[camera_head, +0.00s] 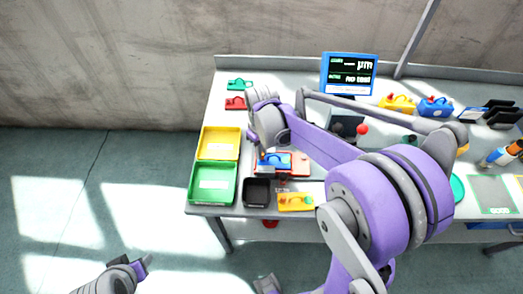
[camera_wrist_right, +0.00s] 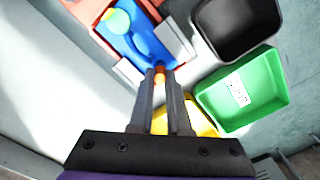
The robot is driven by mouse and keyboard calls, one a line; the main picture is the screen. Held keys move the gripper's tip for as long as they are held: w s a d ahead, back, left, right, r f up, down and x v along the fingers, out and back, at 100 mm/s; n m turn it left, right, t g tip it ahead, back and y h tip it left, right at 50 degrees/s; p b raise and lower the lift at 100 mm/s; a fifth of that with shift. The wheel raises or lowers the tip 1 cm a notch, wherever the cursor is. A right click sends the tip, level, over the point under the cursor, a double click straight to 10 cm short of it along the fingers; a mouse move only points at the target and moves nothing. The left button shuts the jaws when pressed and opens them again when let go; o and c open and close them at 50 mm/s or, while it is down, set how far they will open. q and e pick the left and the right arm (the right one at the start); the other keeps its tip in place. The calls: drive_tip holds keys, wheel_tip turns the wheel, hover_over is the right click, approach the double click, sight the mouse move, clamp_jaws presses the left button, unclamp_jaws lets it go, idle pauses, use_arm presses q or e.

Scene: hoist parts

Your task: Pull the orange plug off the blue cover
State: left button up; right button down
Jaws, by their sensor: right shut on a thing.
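The blue cover (camera_wrist_right: 146,45) lies in a red holder (camera_wrist_right: 98,35) with pale clamp-like blocks beside it. A yellow-green knob (camera_wrist_right: 117,20) is at the cover's far end. My right gripper (camera_wrist_right: 160,80) is shut on the small orange plug (camera_wrist_right: 159,74) at the cover's near end. I cannot tell whether the plug still touches the cover. In the head view the blue cover (camera_head: 274,160) shows beside my right gripper (camera_head: 258,160), whose fingertips are hard to make out. My left gripper (camera_head: 140,264) is low at the left, away from the table; its opening is unclear.
A yellow tray (camera_head: 218,131), a green tray (camera_head: 211,199) and a black bin (camera_head: 248,191) are close by. A yellow part (camera_head: 296,208) lies at the table's front edge. A monitor (camera_head: 348,74) stands behind. My right arm hides much of the table's middle.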

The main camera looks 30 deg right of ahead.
drive_tip(key=shift+r+p, duration=1.45)
drive_tip(key=shift+r, duration=1.45)
use_arm(q)
drive_tip(key=r, duration=0.1)
drive_tip(key=w+r, duration=0.1)
drive_tip(key=r, duration=0.2)
drive_tip(key=shift+w, duration=0.3)
